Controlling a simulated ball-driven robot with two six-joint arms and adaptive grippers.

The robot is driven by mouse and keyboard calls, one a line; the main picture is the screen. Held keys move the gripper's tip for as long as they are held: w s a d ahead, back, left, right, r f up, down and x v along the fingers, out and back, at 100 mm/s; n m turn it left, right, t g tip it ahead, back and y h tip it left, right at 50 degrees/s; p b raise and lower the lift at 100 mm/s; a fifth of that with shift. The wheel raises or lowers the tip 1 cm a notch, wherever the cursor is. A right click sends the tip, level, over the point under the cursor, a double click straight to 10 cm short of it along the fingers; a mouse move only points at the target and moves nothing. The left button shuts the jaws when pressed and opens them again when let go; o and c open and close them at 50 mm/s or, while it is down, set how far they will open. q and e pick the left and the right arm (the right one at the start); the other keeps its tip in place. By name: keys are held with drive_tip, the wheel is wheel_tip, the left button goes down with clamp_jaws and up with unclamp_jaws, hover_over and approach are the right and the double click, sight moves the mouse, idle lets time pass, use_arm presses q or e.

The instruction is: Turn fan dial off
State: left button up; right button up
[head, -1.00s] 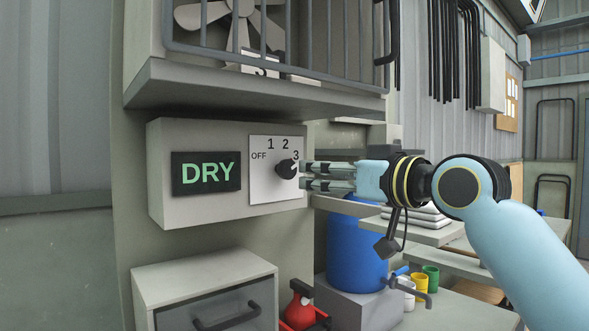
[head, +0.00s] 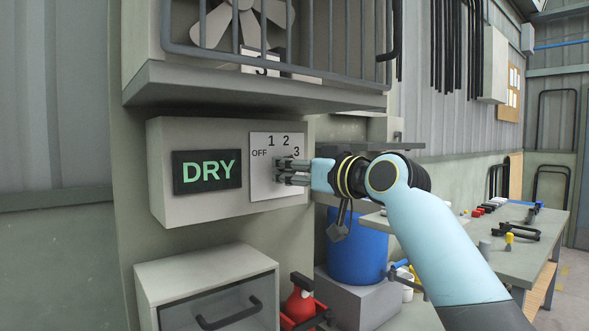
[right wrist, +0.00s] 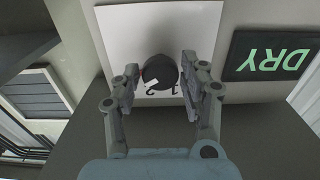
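The fan dial (right wrist: 160,71) is a dark round knob on a white plate (head: 261,183) marked OFF, 1, 2 and 3. In the right wrist view the plate appears upside down and the knob's white mark points to the lower left, near the 2. My right gripper (head: 277,171) is at the plate and hides most of the knob in the head view. In the right wrist view its fingers (right wrist: 160,66) stand apart on either side of the knob, with gaps visible. My left gripper is not in view.
A DRY sign (head: 207,172) sits left of the plate on the same box. A caged fan (head: 238,20) is above on a shelf. A drawer cabinet (head: 205,275), a red can (head: 299,304) and a blue barrel (head: 357,250) are below. A workbench (head: 520,255) stands to the right.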

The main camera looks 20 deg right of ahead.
drive_tip(key=c, duration=0.7)
drive_tip(key=n+b, duration=1.3)
drive_tip(key=n, duration=1)
drive_tip(key=shift+d+r+n, duration=0.1)
drive_tip(key=shift+n, duration=0.3)
